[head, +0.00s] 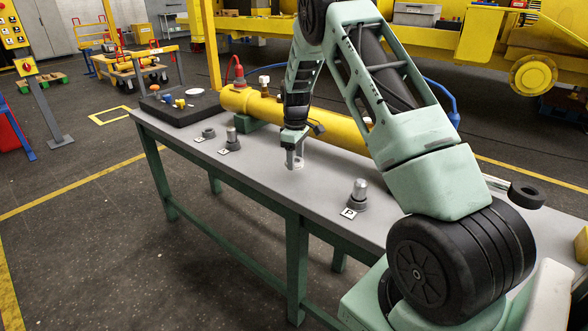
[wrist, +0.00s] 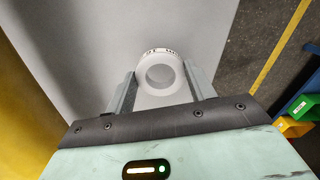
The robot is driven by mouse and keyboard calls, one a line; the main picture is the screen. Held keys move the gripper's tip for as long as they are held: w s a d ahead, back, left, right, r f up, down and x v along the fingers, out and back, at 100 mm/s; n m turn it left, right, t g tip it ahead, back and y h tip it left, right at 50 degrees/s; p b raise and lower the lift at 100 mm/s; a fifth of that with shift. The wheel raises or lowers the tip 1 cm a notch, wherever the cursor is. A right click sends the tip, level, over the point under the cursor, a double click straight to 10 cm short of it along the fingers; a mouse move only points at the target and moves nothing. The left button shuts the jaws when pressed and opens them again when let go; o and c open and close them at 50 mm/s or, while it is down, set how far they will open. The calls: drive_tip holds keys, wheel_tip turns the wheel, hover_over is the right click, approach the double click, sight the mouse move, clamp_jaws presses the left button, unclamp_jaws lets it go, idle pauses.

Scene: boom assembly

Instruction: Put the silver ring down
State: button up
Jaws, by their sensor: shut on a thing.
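The silver ring (wrist: 181,71) sits between my gripper's fingers (wrist: 157,92) in the wrist view, pale, with its round hole facing the camera and small dark marks on its far rim. In the head view my gripper (head: 294,158) points down over the middle of the grey table (head: 262,170). It is shut on the ring (head: 298,166), which shows as a small pale shape low at the fingertips. The ring is at or just above the tabletop; I cannot tell whether it touches.
A yellow cylinder (head: 345,134) lies along the table behind my gripper. A silver post (head: 359,189) on a dark base stands to the right, another (head: 231,136) to the left beside a dark fitting (head: 208,133). A black tray (head: 160,109) is far left. Bare tabletop surrounds the gripper.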

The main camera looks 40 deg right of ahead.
sight(295, 176)
drive_tip(key=shift+f, duration=2.05)
drive_tip(key=shift+f, duration=0.1)
drive_tip(key=o, duration=1.2)
drive_tip(key=shift+c, duration=0.2)
